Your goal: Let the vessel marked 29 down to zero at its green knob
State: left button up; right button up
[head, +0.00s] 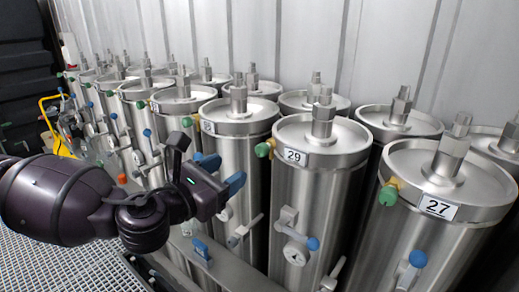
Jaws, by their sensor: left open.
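The vessel marked 29 (322,200) is an upright steel cylinder right of centre in the head view, with its number label (295,157) near the top rim. Its green knob (263,149) sticks out at the left of the rim, on a brass fitting. A small round gauge (295,253) and a blue-tipped lever (313,243) sit lower on its front; the gauge reading is too small to tell. My left gripper (223,173) is open and empty, with blue fingertips. In the picture it lies left of and slightly below the green knob, apart from it. My right gripper is not in view.
The vessel marked 27 (410,235) stands close on the right, with its own green knob (388,192). Several similar vessels stand packed to the left and behind. A corrugated wall (300,40) is behind them. Metal grating (50,265) lies at lower left.

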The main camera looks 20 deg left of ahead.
aim_at(259, 151)
pick_arm(q)
jog(key=p+x, duration=0.2)
jog(key=x, duration=0.9)
jog(key=shift+w+f, duration=0.1)
jog(key=shift+f, duration=0.05)
jog(key=shift+a, duration=0.1)
jog(key=shift+c, duration=0.2)
jog(key=c, duration=0.9)
